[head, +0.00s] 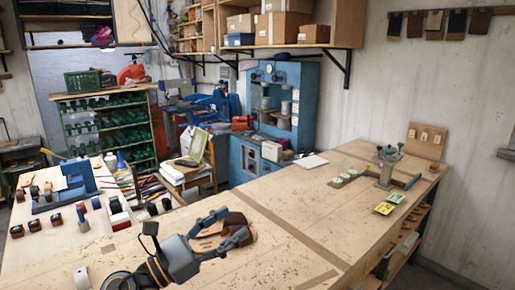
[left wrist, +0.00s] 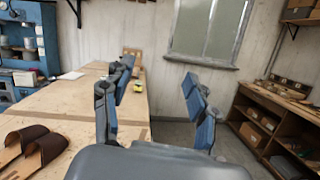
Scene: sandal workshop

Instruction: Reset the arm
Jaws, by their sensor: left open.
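My left arm comes in from the bottom left of the head view. Its gripper (head: 224,228) is open over the wooden workbench (head: 285,258). In the left wrist view the two blue-grey fingers of this gripper (left wrist: 158,86) stand wide apart with nothing between them. Brown sandals (head: 235,221) lie on the bench behind the gripper in the head view, partly hidden by it. A pair of sandals (left wrist: 38,145) shows at the lower left of the left wrist view, clear of the fingers. My right gripper is in neither view.
Tape rolls, tools and a blue holder (head: 64,186) crowd the bench's left part. A metal press (head: 385,168) and yellow cards (head: 385,208) are on its right part. Low wooden shelves (left wrist: 275,125) stand at right in the left wrist view. The middle bench is mostly clear.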

